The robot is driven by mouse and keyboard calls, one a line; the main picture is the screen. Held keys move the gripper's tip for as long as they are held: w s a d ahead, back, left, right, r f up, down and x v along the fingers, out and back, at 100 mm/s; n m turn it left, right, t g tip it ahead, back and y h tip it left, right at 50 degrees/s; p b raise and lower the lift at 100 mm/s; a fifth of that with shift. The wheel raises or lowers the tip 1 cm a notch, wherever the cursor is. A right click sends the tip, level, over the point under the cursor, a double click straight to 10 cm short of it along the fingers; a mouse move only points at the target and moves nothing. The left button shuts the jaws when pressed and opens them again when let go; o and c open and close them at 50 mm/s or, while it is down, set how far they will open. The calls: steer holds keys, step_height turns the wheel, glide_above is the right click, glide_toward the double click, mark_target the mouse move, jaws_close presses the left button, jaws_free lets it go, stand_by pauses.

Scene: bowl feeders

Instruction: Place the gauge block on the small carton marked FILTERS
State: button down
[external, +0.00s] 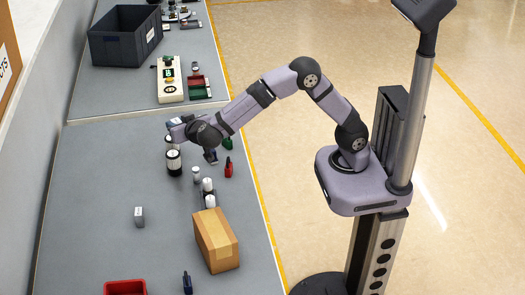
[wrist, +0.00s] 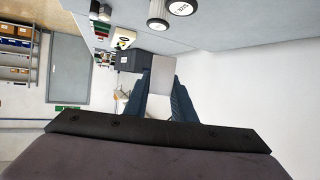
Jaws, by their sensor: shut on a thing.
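My gripper (external: 173,123) is raised over the upper part of the near grey table, pointing left in the external view. In the wrist view its dark blue fingers (wrist: 163,95) are shut on a plain pale grey block (wrist: 161,70), which looks like the gauge block. The held block cannot be made out clearly in the external view. A brown taped carton (external: 216,241) stands on the table at lower right, well away from my gripper. No FILTERS marking is readable on it.
A small grey object (external: 139,216) stands alone on the table. Black-and-white cylinders (external: 174,163), white-capped items (external: 208,192) and a red bottle (external: 228,168) stand below my wrist. A red bin (external: 125,288) and dark blue bottle (external: 187,283) are near the bottom. A dark crate (external: 124,38) sits farther back.

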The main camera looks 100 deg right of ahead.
steer(key=s+a+r+n+t+y+p, duration=0.1)
steer(key=a+r+n+t+y+p, duration=0.2)
steer(key=a, duration=0.7)
steer(key=s+a+r+n+t+y, duration=0.15)
steer(key=a+r, duration=0.25)
steer(key=a, duration=0.5)
steer(key=s+a+r+n+t+y+p, duration=0.1)
steer(key=a+r+n+t+y+p, duration=0.2)
steer(key=a, duration=0.7)
steer(key=n+t+y+b, duration=0.1)
steer(key=n+y, duration=0.4)
steer(key=n, duration=0.1)
glide_above(214, 228)
step_height(214, 228, down, 6)
steer(key=shift+f+b, duration=0.95)
steer(key=shift+f, duration=4.05)
steer(key=shift+f, duration=0.2)
steer(key=c, duration=1.5)
jaws_free()
